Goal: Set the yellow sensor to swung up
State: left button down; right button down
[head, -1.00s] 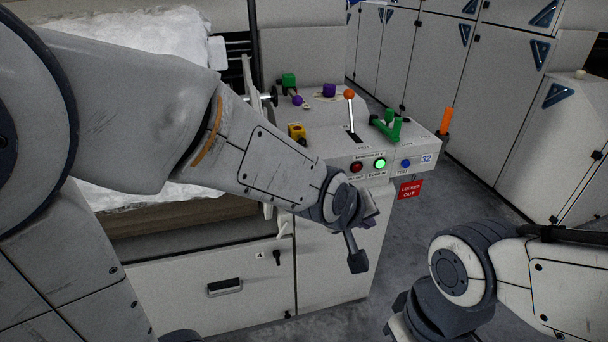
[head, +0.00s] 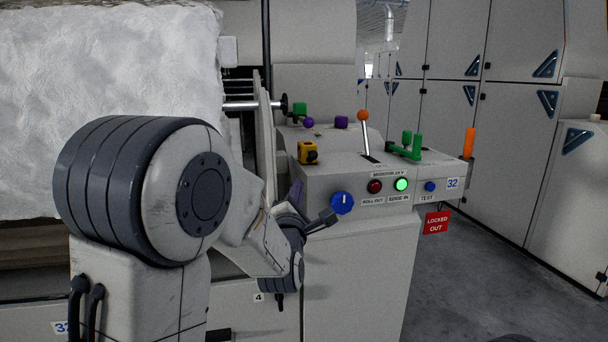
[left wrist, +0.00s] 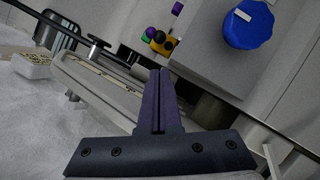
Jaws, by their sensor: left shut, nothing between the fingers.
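The yellow sensor (head: 308,152), a small yellow block with dark parts, sits at the left edge of the console top in the head view. It also shows small in the left wrist view (left wrist: 167,45), beyond my fingers. Whether it is swung up or down I cannot tell. My left gripper (head: 297,191) is at the console's left side, below the sensor and apart from it. Its purple fingers are together and empty in the left wrist view (left wrist: 160,82). In the head view my arm partly hides the gripper. My right gripper is not in view.
A blue knob (head: 342,203) on the console front is close to my left gripper. An orange-tipped lever (head: 363,118), a green handle (head: 407,147) and purple knobs stand on top. A thin upright plate (head: 266,140) and white fibre (head: 110,100) are at left.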

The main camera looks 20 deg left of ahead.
pick_arm(q)
send_near(306, 155)
jog(key=b+x, duration=0.1)
jog(key=x, duration=0.3)
jog(key=shift+r, duration=0.1)
dwell(0.5)
